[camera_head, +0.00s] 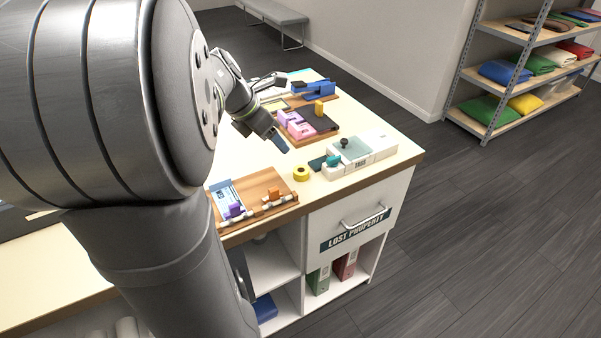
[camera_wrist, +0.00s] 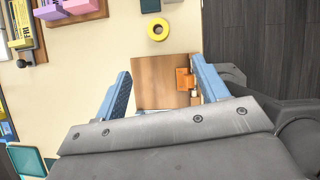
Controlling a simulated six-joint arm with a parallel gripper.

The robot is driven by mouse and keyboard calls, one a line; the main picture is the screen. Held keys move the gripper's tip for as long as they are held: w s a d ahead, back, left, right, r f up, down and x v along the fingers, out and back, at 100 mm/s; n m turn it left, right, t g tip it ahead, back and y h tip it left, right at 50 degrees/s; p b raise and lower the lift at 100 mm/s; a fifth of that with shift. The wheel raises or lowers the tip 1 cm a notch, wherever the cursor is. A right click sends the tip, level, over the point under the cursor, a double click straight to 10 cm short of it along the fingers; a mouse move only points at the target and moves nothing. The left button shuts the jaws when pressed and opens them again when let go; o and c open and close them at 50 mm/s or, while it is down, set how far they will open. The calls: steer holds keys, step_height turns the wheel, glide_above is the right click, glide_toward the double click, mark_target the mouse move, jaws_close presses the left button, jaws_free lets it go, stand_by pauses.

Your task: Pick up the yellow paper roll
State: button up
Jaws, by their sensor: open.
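The yellow paper roll (camera_head: 301,173) lies on the cream counter top (camera_head: 238,164), between a wooden board and a grey-white box in the head view.
A wooden board (camera_head: 262,187) with orange and purple pieces lies at the counter's front. A grey-white box (camera_head: 378,144) with a black knob is right of the roll, a dark teal item (camera_head: 317,164) close beside it. A tray with pink blocks (camera_head: 301,130) stands behind.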

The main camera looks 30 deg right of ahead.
steer(key=a, duration=0.1)
glide_toward(300, 170)
steer(key=f, duration=0.1)
steer(key=d+f, duration=0.1)
steer(key=f, duration=0.1)
steer(key=shift+w+f+h, duration=0.1)
steer(key=shift+f+h, duration=0.15)
steer(key=shift+h, duration=0.05)
steer(key=shift+t, duration=0.3)
steer(key=shift+d+x, duration=0.2)
steer(key=shift+x, duration=2.45)
steer(key=shift+r, duration=0.1)
steer(key=shift+c, duration=0.5)
steer(key=c, duration=1)
